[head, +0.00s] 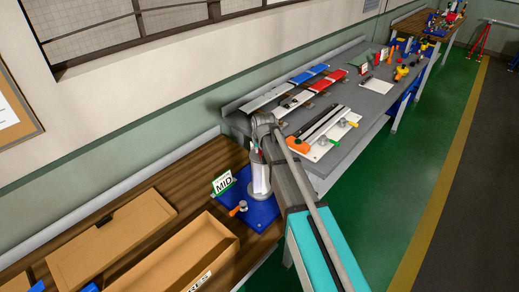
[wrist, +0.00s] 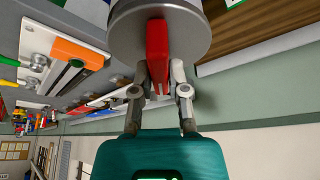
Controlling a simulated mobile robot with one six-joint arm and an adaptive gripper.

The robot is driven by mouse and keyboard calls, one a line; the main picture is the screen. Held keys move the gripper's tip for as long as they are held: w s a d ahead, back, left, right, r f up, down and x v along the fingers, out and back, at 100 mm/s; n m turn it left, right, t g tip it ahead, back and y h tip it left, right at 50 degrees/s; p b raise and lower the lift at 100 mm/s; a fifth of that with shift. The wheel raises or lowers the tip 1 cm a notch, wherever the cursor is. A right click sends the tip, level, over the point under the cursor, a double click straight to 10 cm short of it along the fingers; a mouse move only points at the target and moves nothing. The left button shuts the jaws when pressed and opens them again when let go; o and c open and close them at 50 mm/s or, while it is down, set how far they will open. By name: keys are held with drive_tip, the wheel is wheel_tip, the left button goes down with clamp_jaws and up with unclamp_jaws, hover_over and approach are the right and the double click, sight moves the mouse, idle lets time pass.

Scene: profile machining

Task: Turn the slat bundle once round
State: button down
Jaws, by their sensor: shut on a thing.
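In the wrist view my gripper (wrist: 160,85) is shut on a narrow red piece (wrist: 157,45) with pale lines at its near end. I take this piece for the slat bundle; only its near part shows clearly. It runs upward in the picture across a large grey round body (wrist: 125,30), and I cannot tell whether they touch. In the head view my arm reaches over the wooden bench beside the blue plate (head: 262,209) with the MID sign (head: 223,183). The fingertips and the held piece cannot be made out there.
Cardboard boxes (head: 190,262) stand on the wooden bench (head: 165,178) at the lower left. The grey table (head: 378,102) holds red slats (head: 328,81), blue slats (head: 309,75) and a white board with clamps (head: 318,150). The green floor on the right is clear.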

drive_tip(key=shift+m, duration=0.5)
drive_tip(key=m+h, duration=0.1)
drive_tip(key=m, duration=0.2)
drive_tip(key=shift+h, duration=0.3)
drive_tip(key=m+h, duration=0.1)
drive_tip(key=m, duration=0.3)
drive_tip(key=shift+m+h, duration=0.4)
drive_tip(key=m+g+h, duration=0.1)
drive_tip(key=m, duration=0.3)
drive_tip(key=shift+w+m, duration=0.1)
drive_tip(key=shift+m, duration=0.2)
drive_tip(key=shift+m+g+h, duration=0.4)
drive_tip(key=shift+m+g, duration=0.5)
drive_tip(key=shift+m, duration=0.9)
